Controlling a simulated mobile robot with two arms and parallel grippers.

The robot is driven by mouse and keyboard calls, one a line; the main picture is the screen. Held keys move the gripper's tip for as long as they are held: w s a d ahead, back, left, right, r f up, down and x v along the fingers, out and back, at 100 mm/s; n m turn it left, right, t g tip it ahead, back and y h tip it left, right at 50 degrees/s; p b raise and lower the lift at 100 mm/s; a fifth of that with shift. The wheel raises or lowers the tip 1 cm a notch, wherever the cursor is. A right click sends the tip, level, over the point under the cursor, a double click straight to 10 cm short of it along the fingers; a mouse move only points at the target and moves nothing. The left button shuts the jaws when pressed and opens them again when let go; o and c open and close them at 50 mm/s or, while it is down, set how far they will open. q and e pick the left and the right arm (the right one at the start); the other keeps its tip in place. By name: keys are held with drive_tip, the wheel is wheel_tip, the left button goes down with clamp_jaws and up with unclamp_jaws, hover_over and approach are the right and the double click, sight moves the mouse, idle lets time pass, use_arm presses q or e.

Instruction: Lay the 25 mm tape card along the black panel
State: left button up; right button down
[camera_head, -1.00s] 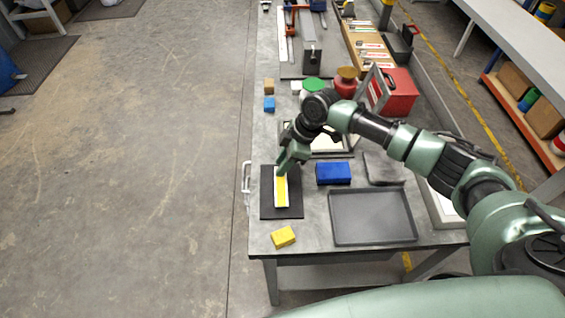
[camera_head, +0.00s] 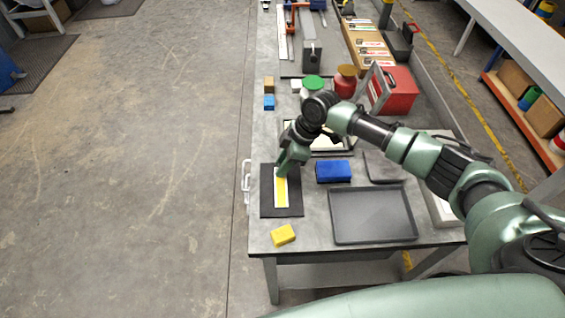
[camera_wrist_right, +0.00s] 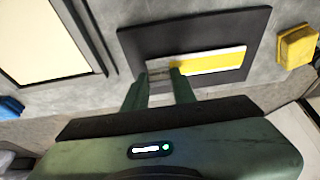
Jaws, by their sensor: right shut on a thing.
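The tape card (camera_head: 281,192), white with a yellow band, lies lengthwise over the black panel (camera_head: 267,208) on the bench. In the right wrist view the card (camera_wrist_right: 212,62) runs roughly parallel to the long sides of the panel (camera_wrist_right: 190,32). I cannot tell whether it fully touches the panel. My right gripper (camera_head: 281,172) is at the card's far end; in the right wrist view the gripper (camera_wrist_right: 163,75) is shut on that end, with one finger on each side. My left gripper is not in view.
A yellow block (camera_head: 283,235) sits in front of the panel. A blue block (camera_head: 333,171) and an empty grey tray (camera_head: 372,243) are to its right. A white handle (camera_head: 246,176) is at the bench's left edge. Small blue (camera_head: 269,103) and tan (camera_head: 269,84) blocks stand farther back.

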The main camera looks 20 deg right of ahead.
drive_tip(key=shift+f, duration=0.1)
idle(0.5)
drive_tip(key=c, duration=0.6)
unclamp_jaws()
drive_tip(key=shift+r+p, duration=2.85)
drive_tip(key=shift+r, duration=0.2)
drive_tip(key=shift+f, duration=0.1)
